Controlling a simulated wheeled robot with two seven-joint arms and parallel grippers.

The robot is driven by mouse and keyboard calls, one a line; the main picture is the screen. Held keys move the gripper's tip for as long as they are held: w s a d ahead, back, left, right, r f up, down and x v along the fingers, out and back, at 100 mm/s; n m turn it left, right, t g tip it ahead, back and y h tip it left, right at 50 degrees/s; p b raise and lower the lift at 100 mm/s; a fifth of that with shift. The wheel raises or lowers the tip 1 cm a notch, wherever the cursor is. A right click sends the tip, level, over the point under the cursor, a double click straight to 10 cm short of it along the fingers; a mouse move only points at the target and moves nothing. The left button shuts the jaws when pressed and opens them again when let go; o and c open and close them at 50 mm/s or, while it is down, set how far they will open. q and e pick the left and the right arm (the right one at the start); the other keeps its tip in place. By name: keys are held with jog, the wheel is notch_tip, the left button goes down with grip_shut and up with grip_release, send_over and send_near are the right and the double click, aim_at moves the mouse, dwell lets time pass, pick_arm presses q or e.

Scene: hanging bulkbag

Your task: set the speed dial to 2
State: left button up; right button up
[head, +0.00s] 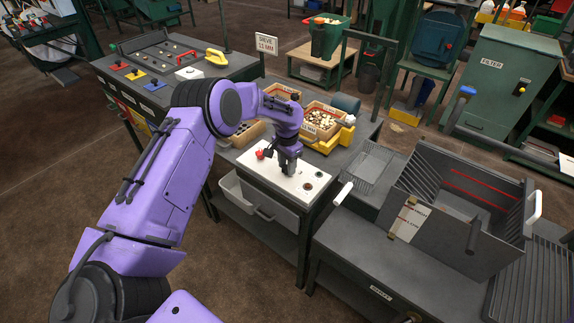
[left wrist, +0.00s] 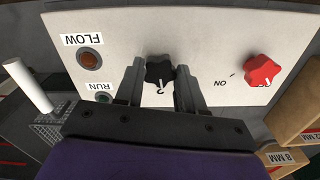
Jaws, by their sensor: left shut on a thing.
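The speed dial (left wrist: 159,69) is a black lobed knob on the white control panel (head: 318,178), which also shows in the left wrist view (left wrist: 200,30). A white mark on the dial's lower side points down at a printed 2 (left wrist: 160,92). My left gripper (head: 286,168) reaches down to the panel and hides the dial in the head view. In the left wrist view its fingers (left wrist: 159,76) are shut on the dial, one at each side. My right gripper is not in view.
A red knob (left wrist: 262,70) stands beside the dial, near an ON label. Orange FLOW (left wrist: 90,61) and green RUN lamps (left wrist: 103,97) are on the other side. Sieve boxes of pieces (head: 322,120) stand behind the panel. A grey slotted bin (head: 455,215) stands to the right.

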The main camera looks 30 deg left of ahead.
pick_arm(q)
jog(key=shift+m, duration=0.5)
jog(key=o, duration=1)
jog(key=shift+o, duration=0.2)
notch_tip(320, 180, up, 11)
jog(key=b, duration=0.2)
jog(key=shift+f, duration=0.2)
jog(key=shift+f, duration=0.1)
